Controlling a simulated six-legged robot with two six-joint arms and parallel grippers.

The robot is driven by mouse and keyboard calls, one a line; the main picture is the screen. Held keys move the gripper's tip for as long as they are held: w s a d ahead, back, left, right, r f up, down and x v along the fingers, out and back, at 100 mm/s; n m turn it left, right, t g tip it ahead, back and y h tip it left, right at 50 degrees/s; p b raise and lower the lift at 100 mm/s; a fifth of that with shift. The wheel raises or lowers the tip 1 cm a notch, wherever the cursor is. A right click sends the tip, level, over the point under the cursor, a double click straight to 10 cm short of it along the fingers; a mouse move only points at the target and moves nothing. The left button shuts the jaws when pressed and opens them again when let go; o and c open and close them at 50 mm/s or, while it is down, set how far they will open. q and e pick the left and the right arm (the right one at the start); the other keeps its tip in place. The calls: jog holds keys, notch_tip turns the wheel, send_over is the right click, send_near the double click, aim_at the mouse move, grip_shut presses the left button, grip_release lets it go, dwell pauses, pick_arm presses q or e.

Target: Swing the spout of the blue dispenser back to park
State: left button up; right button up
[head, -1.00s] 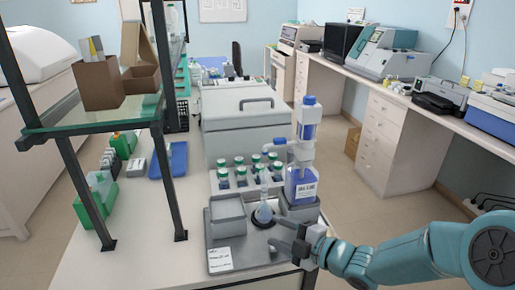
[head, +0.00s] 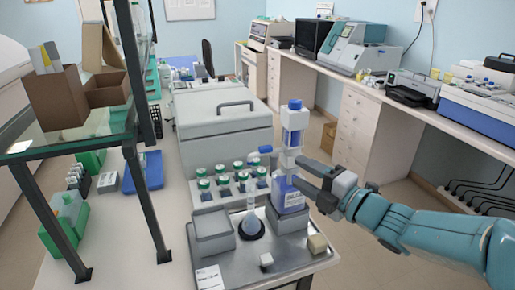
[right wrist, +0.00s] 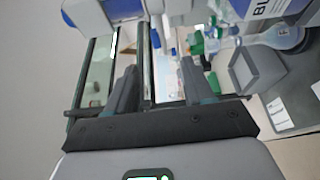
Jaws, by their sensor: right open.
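The blue dispenser (head: 290,197) stands upright at the right of the grey tray in the head view, with a clear pump column and blue cap (head: 295,104). Its spout (head: 266,150) has a blue end and points left, roughly above the flask (head: 250,224) with a little blue liquid. My right gripper (head: 304,172) is open beside the dispenser's right side, at the height of the bottle's neck; contact cannot be told. In the right wrist view its open fingers (right wrist: 160,80) hold nothing, and the labelled bottle (right wrist: 268,8) shows at the top. My left gripper is out of view.
Several green-capped bottles (head: 222,176) stand behind. A shelf post (head: 145,200) rises at the left.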

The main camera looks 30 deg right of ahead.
aim_at(265, 153)
jog(key=w+p, duration=0.1)
jog(key=w, duration=0.3)
jog(key=w+a+p, duration=0.1)
jog(key=w, duration=0.3)
jog(key=w+a+p, duration=0.1)
jog(key=w, duration=0.4)
jog(key=shift+w+a+r, duration=0.1)
jog(key=shift+a+r, duration=0.05)
jog(key=shift+a, duration=0.1)
jog(key=shift+w, duration=0.5)
jog(key=shift+s, duration=0.15)
jog(key=shift+c, duration=1.2)
grip_shut()
